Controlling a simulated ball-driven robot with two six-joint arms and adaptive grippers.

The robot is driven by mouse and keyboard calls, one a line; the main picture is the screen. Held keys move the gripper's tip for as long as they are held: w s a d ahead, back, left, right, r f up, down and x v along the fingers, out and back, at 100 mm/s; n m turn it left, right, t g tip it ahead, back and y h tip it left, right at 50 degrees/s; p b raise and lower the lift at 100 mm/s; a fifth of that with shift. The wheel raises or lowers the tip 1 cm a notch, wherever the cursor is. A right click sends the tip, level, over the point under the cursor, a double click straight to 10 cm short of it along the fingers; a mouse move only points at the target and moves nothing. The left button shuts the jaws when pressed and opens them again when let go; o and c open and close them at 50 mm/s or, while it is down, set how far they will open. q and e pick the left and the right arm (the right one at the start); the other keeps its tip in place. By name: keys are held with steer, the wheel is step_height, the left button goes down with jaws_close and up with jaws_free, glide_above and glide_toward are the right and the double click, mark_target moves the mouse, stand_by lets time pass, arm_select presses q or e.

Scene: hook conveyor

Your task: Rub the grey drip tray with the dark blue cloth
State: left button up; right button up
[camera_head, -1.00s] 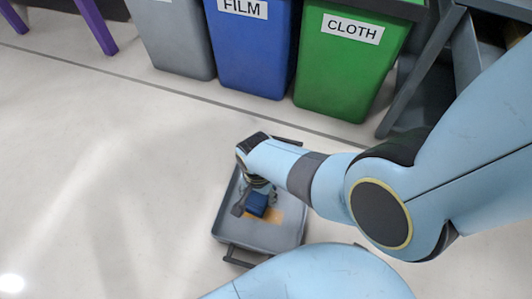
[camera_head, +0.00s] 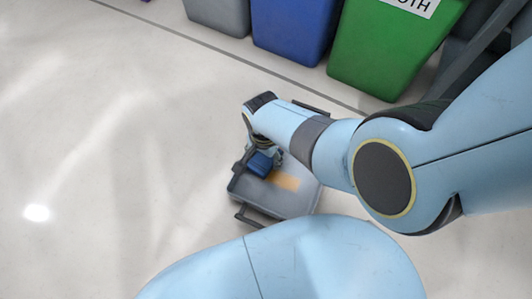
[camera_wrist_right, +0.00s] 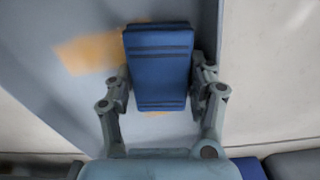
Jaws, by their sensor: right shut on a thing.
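The grey drip tray (camera_head: 285,204) lies on the floor in the head view, with an orange-brown stain (camera_head: 284,180) on its bottom. My right gripper (camera_head: 258,160) is over the left side of the tray, shut on the dark blue cloth (camera_head: 261,166), which looks like a folded pad with darker stripes. In the right wrist view the cloth (camera_wrist_right: 160,70) sits between both fingers, and the stain (camera_wrist_right: 92,52) shows to its left and a little below it. The tray's bottom (camera_wrist_right: 60,95) is behind the cloth; I cannot tell whether they touch. My left gripper is out of view.
Grey (camera_head: 218,14), blue (camera_head: 296,28) and green (camera_head: 385,50) bins stand in a row at the back. The tray has a dark handle (camera_head: 250,217) at its front. The pale floor (camera_head: 100,170) to the left is clear.

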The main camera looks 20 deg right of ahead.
mark_target(303, 183)
steer(key=s, duration=0.1)
steer(key=s+p, duration=0.1)
steer(key=s, duration=0.1)
steer(key=shift+s+d, duration=0.2)
steer(key=shift+d, duration=0.2)
steer(key=shift+s+d+p, duration=0.3)
steer(key=shift+d+p, duration=0.1)
steer(key=shift+d, duration=0.1)
steer(key=shift+s+d+p, duration=0.45)
steer(key=shift+s+d, duration=0.25)
steer(key=shift+d, duration=0.2)
steer(key=shift+s+d+p, duration=0.65)
steer(key=shift+s+d, duration=0.75)
steer(key=shift+d, duration=0.1)
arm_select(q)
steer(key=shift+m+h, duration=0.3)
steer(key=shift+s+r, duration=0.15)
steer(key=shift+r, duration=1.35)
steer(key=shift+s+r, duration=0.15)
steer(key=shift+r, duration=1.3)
arm_select(e)
steer(key=shift+s+d+f, duration=0.15)
steer(key=shift+s+d, duration=0.2)
steer(key=shift+s, duration=0.1)
